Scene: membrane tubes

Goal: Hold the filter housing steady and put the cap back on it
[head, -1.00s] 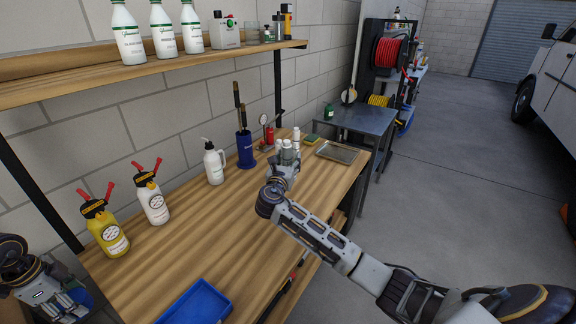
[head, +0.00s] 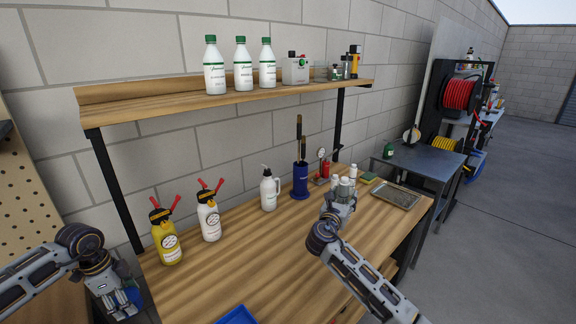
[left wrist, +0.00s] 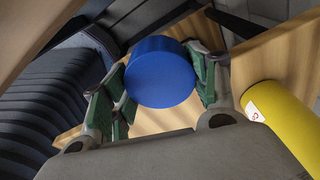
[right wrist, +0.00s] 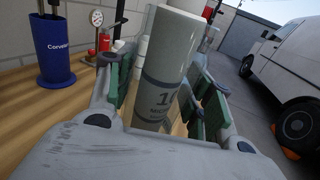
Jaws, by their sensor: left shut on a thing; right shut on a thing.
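A blue round cap (left wrist: 160,70) is gripped between the fingers of my left gripper (left wrist: 162,82). In the head view, my left gripper (head: 118,292) is at the left end of the workbench, with a bit of the blue cap (head: 133,296) showing. My right gripper (right wrist: 165,100) is shut on a pale grey cylinder with dark print, which looks like the filter housing (right wrist: 170,65). It stands nearly upright, slightly tilted in the right wrist view. In the head view, my right gripper (head: 342,196) is over the bench's far right part. The housing's lower end is hidden by the gripper.
The wooden workbench (head: 250,250) has a clear middle. A yellow bottle (head: 167,240) stands near the left gripper, beside a white bottle (head: 208,215). A blue tool holder (head: 301,180), white pump bottle (head: 269,190) and metal tray (head: 396,196) stand further back. A blue tray (head: 238,316) is at the front.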

